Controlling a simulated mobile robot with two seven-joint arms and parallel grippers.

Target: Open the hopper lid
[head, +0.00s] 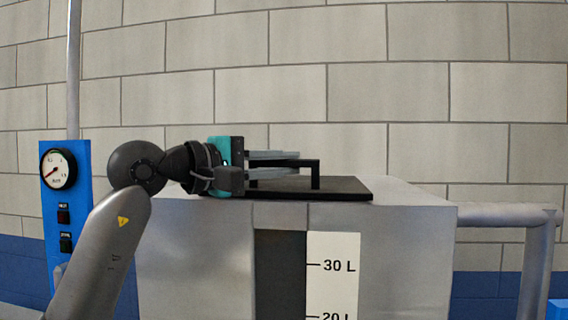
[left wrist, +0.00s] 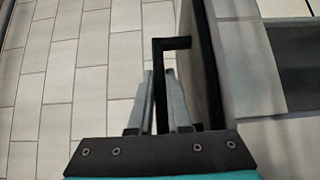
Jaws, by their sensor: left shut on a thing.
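The hopper (head: 405,250) is a large grey metal box in the head view. Its black lid (head: 345,188) lies flat on the top, with a black bar handle (head: 300,162) standing on it. My left gripper (head: 298,158) comes in level from the left over the lid. Its fingers are shut on the handle. In the left wrist view the handle (left wrist: 172,43) runs between the two grey fingers (left wrist: 166,78), and the lid (left wrist: 207,75) shows as a dark slab edge-on beside them. My right gripper is not in view.
A blue panel (head: 84,200) with a round gauge (head: 58,168) and two dark switches stands left of the hopper. A level gauge marked 30 L (head: 335,265) is on the hopper front. A grey pipe rail (head: 500,215) is at right. A block wall (head: 450,90) stands behind.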

